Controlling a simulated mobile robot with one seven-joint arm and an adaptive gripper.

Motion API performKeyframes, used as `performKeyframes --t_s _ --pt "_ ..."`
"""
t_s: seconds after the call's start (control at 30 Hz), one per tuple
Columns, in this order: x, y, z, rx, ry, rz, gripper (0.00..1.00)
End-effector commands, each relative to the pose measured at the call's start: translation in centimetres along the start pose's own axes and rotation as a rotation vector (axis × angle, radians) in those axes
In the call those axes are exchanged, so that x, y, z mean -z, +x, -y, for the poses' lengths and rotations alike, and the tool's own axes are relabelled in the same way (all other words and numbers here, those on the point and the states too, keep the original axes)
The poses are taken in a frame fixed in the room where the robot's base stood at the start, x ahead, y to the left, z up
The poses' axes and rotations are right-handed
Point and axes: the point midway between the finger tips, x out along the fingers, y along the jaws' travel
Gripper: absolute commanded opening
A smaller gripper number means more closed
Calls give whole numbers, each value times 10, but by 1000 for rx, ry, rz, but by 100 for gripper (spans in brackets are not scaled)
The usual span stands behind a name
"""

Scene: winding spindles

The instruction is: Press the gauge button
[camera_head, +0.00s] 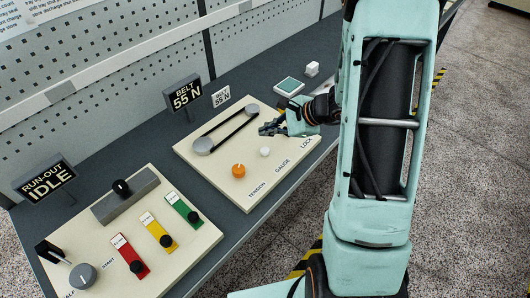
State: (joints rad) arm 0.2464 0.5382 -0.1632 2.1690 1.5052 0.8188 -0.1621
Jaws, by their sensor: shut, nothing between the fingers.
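The gauge button (265,152) is a small white round button on the cream panel (212,174), in line with the printed word GAUGE. My gripper (267,129) is shut and empty. In the picture it shows just above the white button, near the right end of the belt; its height over the panel is hard to tell. My gripper and wrist cover the panel area in line with the LOCK label. An orange knob (238,171) sits left of the button, by the TENSION label.
A black belt (228,131) runs between round pulleys behind the button. A BELT 55 N sign (183,95) stands at the back. A second panel (187,248) with red, yellow and green slide switches lies front left. My arm fills the right side.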

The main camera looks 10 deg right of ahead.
Motion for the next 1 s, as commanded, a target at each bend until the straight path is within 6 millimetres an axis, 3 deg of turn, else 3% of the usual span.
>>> performKeyframes --t_s 0.1,0.33,1.0 --pt "12 17 -12 -1 2 0 0" --pt "25 35 -25 1 0 0 0" --pt "28 38 -27 1 0 0 0"
